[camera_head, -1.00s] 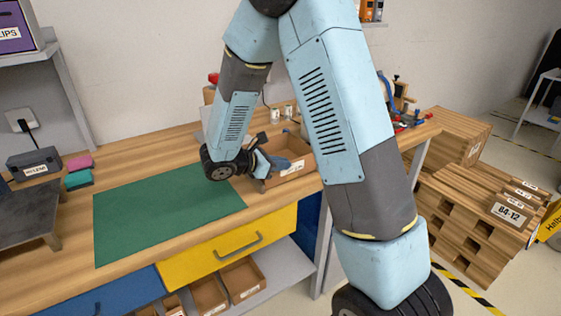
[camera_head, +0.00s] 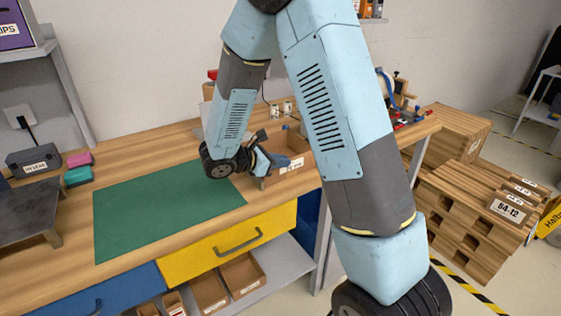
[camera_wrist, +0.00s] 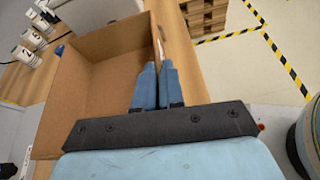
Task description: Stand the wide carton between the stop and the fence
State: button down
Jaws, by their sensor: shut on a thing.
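An open-topped brown cardboard box (camera_head: 296,172) with a white label on its front stands on the bench right of the green mat. It fills the upper left of the wrist view (camera_wrist: 97,85). My gripper (camera_head: 277,161) is at the box; in the wrist view its two blue fingers (camera_wrist: 157,68) are close together on the box's right wall, with the rim between them. The inside of the box that shows looks empty. I cannot make out a stop or a fence, and I cannot tell whether this box is the wide carton.
The green mat (camera_head: 165,208) lies bare on the bench. Pink and teal blocks (camera_head: 79,168) and a dark labelled device (camera_head: 34,162) are at the left. Small white cups (camera_head: 282,108) stand behind the box. Wooden pallets (camera_head: 470,220) stand on the floor at right.

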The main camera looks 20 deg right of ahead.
jog(key=shift+f, duration=0.2)
jog(key=c, duration=1.2)
grip_release()
jog(key=shift+o, duration=0.2)
jog(key=v, duration=1.3)
jog(key=shift+a, duration=0.35)
jog(key=shift+r, duration=0.2)
jog(key=s+d+r+m+y, duration=0.6)
jog(key=s+d+r+m, duration=0.1)
jog(key=s+m, duration=0.3)
jog(key=s+d+r+m+t+y, duration=0.1)
jog(key=s+d+r+m+y, duration=0.6)
jog(key=s+d+r+m, duration=0.1)
jog(key=s+r+m, duration=0.1)
jog(key=s+m, duration=0.1)
jog(key=s, duration=0.1)
jog(key=shift+s+d+r, duration=0.2)
jog(key=shift+d+r, duration=0.05)
jog(key=shift+d, duration=0.1)
